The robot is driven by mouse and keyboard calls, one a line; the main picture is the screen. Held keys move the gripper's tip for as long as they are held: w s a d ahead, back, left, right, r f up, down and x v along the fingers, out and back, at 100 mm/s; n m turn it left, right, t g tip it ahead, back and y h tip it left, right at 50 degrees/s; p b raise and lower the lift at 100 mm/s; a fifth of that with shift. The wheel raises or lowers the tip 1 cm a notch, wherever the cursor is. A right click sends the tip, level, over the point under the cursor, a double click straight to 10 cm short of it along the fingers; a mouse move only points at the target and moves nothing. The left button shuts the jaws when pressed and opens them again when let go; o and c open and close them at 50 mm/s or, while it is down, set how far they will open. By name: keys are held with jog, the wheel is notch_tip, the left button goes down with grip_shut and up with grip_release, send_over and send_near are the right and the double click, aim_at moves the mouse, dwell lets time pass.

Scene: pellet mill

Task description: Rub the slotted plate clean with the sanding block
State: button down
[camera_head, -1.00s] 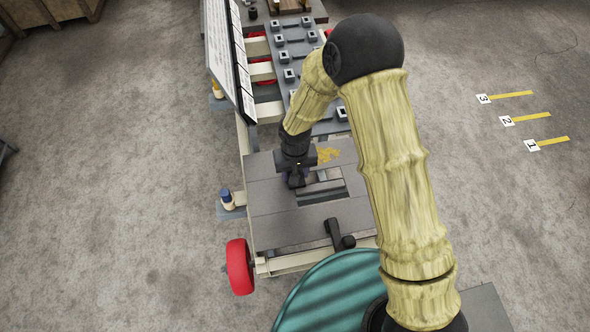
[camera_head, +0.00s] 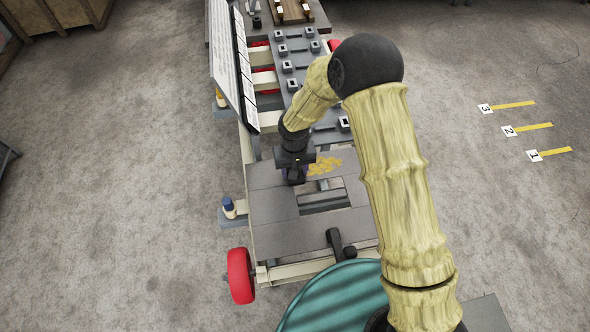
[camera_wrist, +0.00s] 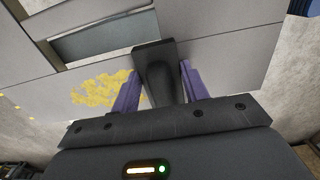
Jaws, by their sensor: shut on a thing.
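The slotted plate (camera_head: 278,228) is a flat grey top on the cart, with a rectangular slotted opening near its middle. It also fills the upper part of the wrist view (camera_wrist: 225,55). A yellow powdery patch (camera_head: 326,165) lies on its far part and shows left of the fingers in the wrist view (camera_wrist: 98,90). My gripper (camera_head: 296,174) is over the plate's far left part, left of the patch. Its purple fingers (camera_wrist: 160,88) are shut on the dark sanding block (camera_wrist: 155,70). Whether the block touches the plate is unclear.
A black handle (camera_head: 336,243) stands at the plate's near edge. A tilted white board (camera_head: 234,65) rises along the cart's left side. Beyond the plate is a grey rack (camera_head: 298,75) with square sockets. Open floor lies on both sides.

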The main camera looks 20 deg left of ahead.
aim_at(297, 182)
jog(key=shift+s+d+b, duration=0.25)
jog(key=shift+s+d, duration=0.3)
jog(key=shift+s, duration=0.35)
jog(key=shift+s+d+b, duration=0.2)
jog(key=shift+s+d, duration=0.3)
jog(key=shift+s, duration=0.4)
jog(key=shift+w, duration=0.1)
jog(key=shift+w+d+p, duration=0.2)
jog(key=shift+w, duration=1.1)
jog(key=shift+w+d+p, duration=0.15)
jog(key=shift+w+p, duration=0.05)
jog(key=shift+w, duration=1.1)
jog(key=shift+s, duration=0.1)
jog(key=shift+s+d+b, duration=0.25)
jog(key=shift+s+d, duration=0.3)
jog(key=shift+s, duration=0.3)
jog(key=shift+s+d+b, duration=0.2)
jog(key=shift+s+d, duration=0.3)
jog(key=shift+s, duration=0.35)
jog(key=shift+w, duration=0.1)
